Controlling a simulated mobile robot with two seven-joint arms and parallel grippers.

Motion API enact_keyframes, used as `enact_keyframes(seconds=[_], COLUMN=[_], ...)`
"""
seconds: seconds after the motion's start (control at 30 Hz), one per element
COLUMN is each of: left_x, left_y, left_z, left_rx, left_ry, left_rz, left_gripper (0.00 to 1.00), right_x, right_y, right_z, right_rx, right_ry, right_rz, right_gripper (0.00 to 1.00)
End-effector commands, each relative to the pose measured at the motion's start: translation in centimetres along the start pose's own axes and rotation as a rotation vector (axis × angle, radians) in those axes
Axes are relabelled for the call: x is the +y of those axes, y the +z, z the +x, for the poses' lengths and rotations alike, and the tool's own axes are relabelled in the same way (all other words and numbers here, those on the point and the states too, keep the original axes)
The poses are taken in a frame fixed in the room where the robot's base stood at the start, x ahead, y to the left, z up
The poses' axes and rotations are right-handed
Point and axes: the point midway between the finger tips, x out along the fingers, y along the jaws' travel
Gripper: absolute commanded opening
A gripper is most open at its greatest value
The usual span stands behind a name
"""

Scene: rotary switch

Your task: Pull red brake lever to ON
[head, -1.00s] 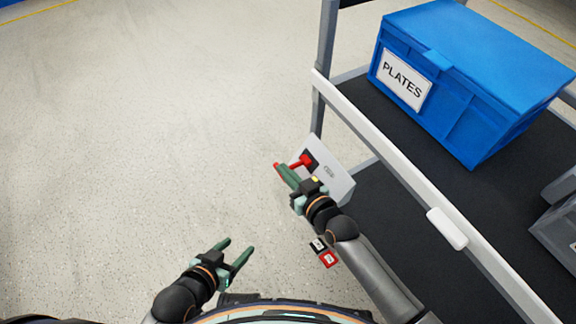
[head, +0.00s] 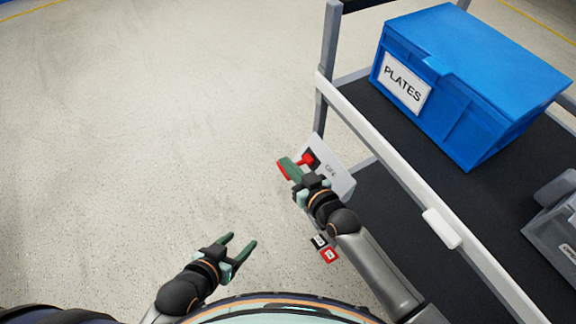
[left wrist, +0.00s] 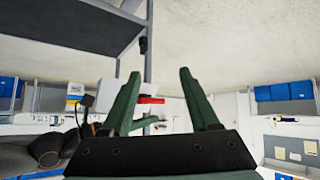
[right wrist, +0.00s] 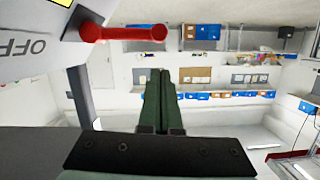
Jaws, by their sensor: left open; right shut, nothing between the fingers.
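The red brake lever (head: 308,160) is on a light grey panel (head: 338,174) at the cart's side. In the right wrist view the lever (right wrist: 125,33) sticks out sideways, with an upside-down OFF label (right wrist: 22,47) on the panel beside it. My right gripper (head: 286,164) is shut and empty. Its fingers (right wrist: 160,75) show below the lever's round end in the right wrist view; I cannot tell whether they touch it. My left gripper (head: 241,240) is open and empty, low and well left of the lever. The lever (left wrist: 150,100) also shows beyond its fingers in the left wrist view.
The cart's white edge rail (head: 385,150) and grey post (head: 329,60) stand beside the panel. A blue PLATES crate (head: 470,80) and a grey bin (head: 555,225) sit on its dark shelf. Open floor (head: 150,130) lies to the left.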

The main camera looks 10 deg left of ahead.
Motion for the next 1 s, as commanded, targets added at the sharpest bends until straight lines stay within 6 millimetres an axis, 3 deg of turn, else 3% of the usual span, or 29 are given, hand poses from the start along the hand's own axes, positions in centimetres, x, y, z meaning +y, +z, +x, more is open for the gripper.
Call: enact_keyframes(seconds=[0.07,0.3,0.5,0.7,1.0], left_x=[0.3,0.6,0.8,0.9,0.9], left_y=[-1.6,-2.0,-2.1,-2.5,-2.7], left_z=[-1.0,-1.1,-1.2,-1.2,-1.1], left_rx=[0.005,-0.002,-0.006,0.000,0.005], left_ry=[0.004,0.009,0.011,0.013,0.013], left_rz=[0.001,-0.002,-0.005,-0.004,-0.002], left_gripper=[0.61,0.61,0.61,0.61,0.61], right_x=[0.0,-0.1,-0.1,-0.1,-0.1], right_y=[-2.1,-1.6,-1.5,-1.4,-1.4], right_z=[-0.3,-5.7,-8.9,-10.2,-10.2], right_rx=[0.000,-0.004,-0.003,-0.001,0.000], right_ry=[0.001,0.001,0.002,0.002,0.002], right_rz=[-0.001,0.000,0.001,0.001,0.001], right_gripper=[0.00,0.00,0.00,0.00,0.00])
